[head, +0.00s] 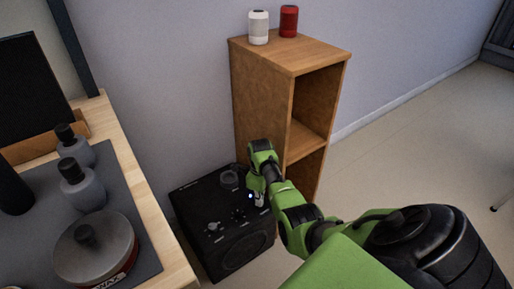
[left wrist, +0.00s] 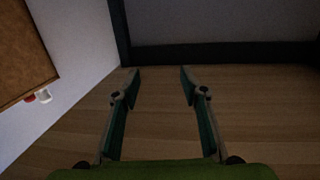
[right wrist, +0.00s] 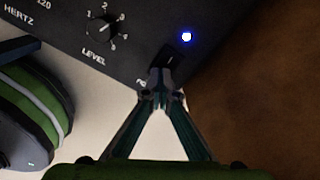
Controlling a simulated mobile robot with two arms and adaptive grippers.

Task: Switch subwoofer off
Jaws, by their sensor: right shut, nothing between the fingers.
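The black subwoofer (head: 235,250) stands on the floor between the desk and the wooden shelf. My right gripper (head: 257,198) is over the right side of its control panel. In the right wrist view, the right gripper (right wrist: 160,97) is shut and empty, its tips at the lower end of the dark power switch (right wrist: 170,58). I cannot tell whether they touch it. My left gripper (left wrist: 160,80) is open and empty in the left wrist view, outside the head view.
The level knob (right wrist: 103,28) is left of the switch. The wooden shelf (head: 268,105) stands close behind my right arm, with a white speaker (head: 258,28) and a red speaker (head: 289,21) on top. The desk (head: 140,190) at left carries several objects.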

